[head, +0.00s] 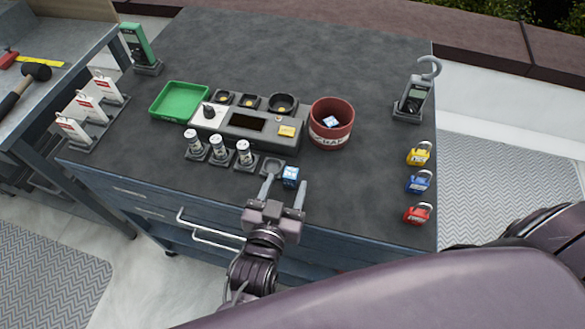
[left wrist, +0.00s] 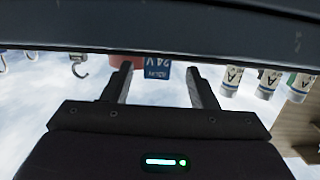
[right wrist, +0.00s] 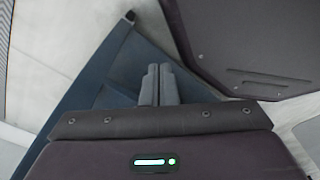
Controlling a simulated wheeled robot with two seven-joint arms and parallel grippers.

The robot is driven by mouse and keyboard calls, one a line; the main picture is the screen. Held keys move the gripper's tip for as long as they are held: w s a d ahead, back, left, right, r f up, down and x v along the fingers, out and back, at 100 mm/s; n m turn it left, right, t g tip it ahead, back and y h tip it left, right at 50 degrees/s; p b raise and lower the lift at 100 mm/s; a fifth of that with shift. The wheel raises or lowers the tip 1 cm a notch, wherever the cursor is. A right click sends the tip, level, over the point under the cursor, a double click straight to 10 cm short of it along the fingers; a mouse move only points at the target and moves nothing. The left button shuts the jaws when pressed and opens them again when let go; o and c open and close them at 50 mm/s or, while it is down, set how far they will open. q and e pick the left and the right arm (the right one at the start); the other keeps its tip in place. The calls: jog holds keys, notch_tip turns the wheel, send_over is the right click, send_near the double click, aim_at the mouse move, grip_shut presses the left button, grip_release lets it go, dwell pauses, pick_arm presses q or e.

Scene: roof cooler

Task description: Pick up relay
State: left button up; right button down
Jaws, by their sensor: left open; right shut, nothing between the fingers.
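A small blue-and-white relay (head: 291,176) stands near the front edge of the cabinet top, right of a small empty grey holder (head: 272,164). In the left wrist view the relay (left wrist: 158,72) shows its blue "24 V" face between the finger lines. My left gripper (head: 284,188) is open at the front edge, its fingers pointing toward the relay. I cannot tell whether either finger touches it. My right gripper (right wrist: 158,68) is shut and empty, away from the relay. Another blue-and-white piece (head: 331,122) lies in the red bin (head: 332,137).
Several white-topped cylinders (head: 218,148) stand left of the relay. Behind are a grey console (head: 248,122) and a green tray (head: 180,100). Yellow, blue and red padlocks (head: 418,183) line the right side, with a clamp meter (head: 412,97) behind. The back of the top is clear.

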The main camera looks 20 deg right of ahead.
aim_at(292, 168)
pick_arm(q)
jog(key=w+d, duration=0.1)
jog(key=w+d+r+p, duration=0.1)
jog(key=shift+w+d, duration=0.1)
jog(key=shift+w, duration=0.25)
jog(key=shift+f+x, duration=0.2)
jog(key=shift+x, duration=1)
jog(key=shift+s, duration=0.1)
jog(key=c, duration=1.1)
jog(key=shift+c, duration=0.2)
pick_arm(e)
jog(key=shift+s+a+r, duration=0.2)
jog(key=shift+s+r, duration=0.15)
jog(key=shift+s, duration=0.1)
jog(key=shift+s+a+r, duration=0.15)
jog(key=shift+s+r, duration=0.2)
jog(key=shift+s, duration=0.1)
pick_arm(q)
jog(key=shift+r+p, duration=0.15)
jog(key=shift+p, duration=0.15)
pick_arm(e)
jog(key=shift+r, duration=0.1)
